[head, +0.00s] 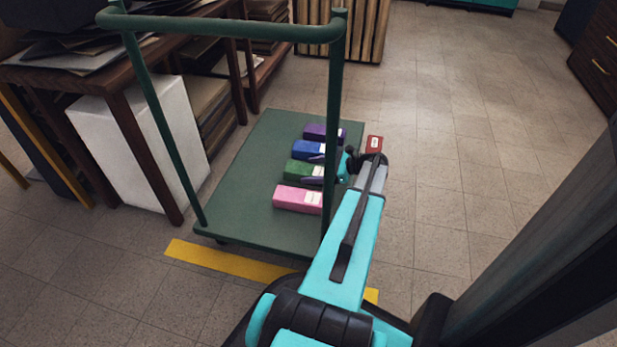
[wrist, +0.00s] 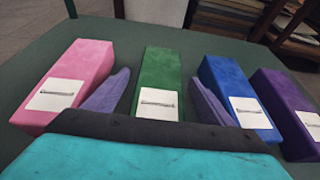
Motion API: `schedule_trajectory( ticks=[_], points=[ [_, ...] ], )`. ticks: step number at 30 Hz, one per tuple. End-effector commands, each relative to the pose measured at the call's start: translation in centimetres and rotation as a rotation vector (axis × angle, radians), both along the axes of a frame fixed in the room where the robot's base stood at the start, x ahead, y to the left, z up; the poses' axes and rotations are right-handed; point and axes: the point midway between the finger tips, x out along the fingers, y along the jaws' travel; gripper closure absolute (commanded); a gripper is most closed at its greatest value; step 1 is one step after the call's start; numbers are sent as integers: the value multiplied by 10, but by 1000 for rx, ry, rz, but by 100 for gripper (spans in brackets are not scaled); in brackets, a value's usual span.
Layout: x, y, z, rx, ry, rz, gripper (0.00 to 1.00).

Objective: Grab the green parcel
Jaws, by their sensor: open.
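The green parcel (head: 297,168) lies on a dark green trolley deck (head: 240,190), in a row between a pink parcel and a blue one. In the wrist view the green parcel (wrist: 160,72) is in the centre, its white label facing me. My gripper (wrist: 158,76) is open. Its two purple-grey fingers reach along either side of the green parcel, one in the gap towards the pink parcel, the other towards the blue. Small gaps seem to show between fingers and parcel. My gripper's palm hides the parcel's near lower end.
The pink parcel (head: 297,199), blue parcel (head: 309,150) and purple parcel (head: 321,133) are close neighbours. A red parcel (head: 374,143) is by the trolley's right edge. The trolley's tubular handle (head: 230,28) stands at the near end. Open floor (head: 440,160) lies to the right.

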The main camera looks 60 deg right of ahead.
Motion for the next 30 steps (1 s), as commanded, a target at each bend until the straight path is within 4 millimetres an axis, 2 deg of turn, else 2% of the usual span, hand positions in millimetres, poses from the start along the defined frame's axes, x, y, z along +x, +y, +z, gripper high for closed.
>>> schedule_trajectory(
  ticks=[3, 7, 24, 26, 30],
  points=[
    [11, 4, -7, 1, 0, 2, 23],
    [16, 6, -8, 1, 0, 0, 23],
    [17, 5, -8, 1, 0, -1, 23],
    [17, 5, -8, 1, 0, -1, 32],
    [16, 5, -8, 1, 0, -1, 55]
  ],
)
